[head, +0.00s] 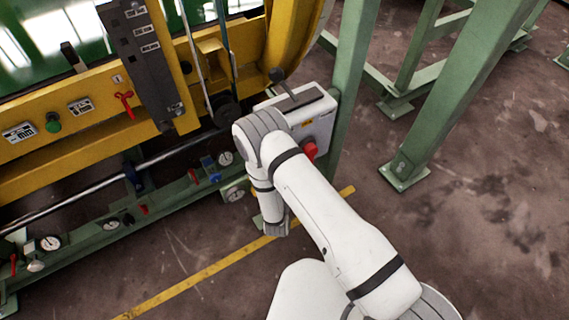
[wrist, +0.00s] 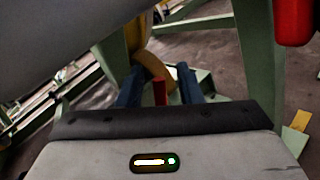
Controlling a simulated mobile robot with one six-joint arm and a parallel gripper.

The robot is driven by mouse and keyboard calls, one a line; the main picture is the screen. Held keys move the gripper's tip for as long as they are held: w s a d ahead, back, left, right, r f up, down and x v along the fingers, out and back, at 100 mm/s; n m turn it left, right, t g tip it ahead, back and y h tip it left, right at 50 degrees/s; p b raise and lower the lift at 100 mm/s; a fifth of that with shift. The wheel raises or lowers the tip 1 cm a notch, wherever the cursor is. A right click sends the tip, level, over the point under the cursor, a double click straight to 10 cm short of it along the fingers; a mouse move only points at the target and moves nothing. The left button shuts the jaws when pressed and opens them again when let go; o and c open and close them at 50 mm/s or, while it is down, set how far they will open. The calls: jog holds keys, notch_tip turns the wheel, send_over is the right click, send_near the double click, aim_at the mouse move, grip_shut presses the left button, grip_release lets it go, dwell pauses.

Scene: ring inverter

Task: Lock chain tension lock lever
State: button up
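No label marks the chain tension lock lever, so I cannot tell for sure which handle it is. A dark lever with a round knob (head: 283,84) stands tilted on top of a grey control box. A red handle (head: 124,101) is on the yellow frame at the left. My gripper (wrist: 159,74) shows two dark fingers apart in the wrist view, with a small red piece (wrist: 160,92) seen between them; I cannot tell whether they touch it. In the head view my arm hangs down in front of the grey box, and the fingers are not clear there.
The grey box (head: 318,118) carries a red knob (head: 310,150) beside my arm. A green post (head: 350,70) stands behind it. A lower green rail (head: 75,250) holds gauges and small red valves. Open floor (head: 480,220) lies to the right.

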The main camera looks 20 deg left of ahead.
jog(key=shift+w+a, duration=0.1)
jog(key=shift+w, duration=0.4)
jog(key=shift+c, duration=0.2)
grip_shut()
jog(key=shift+s, duration=0.1)
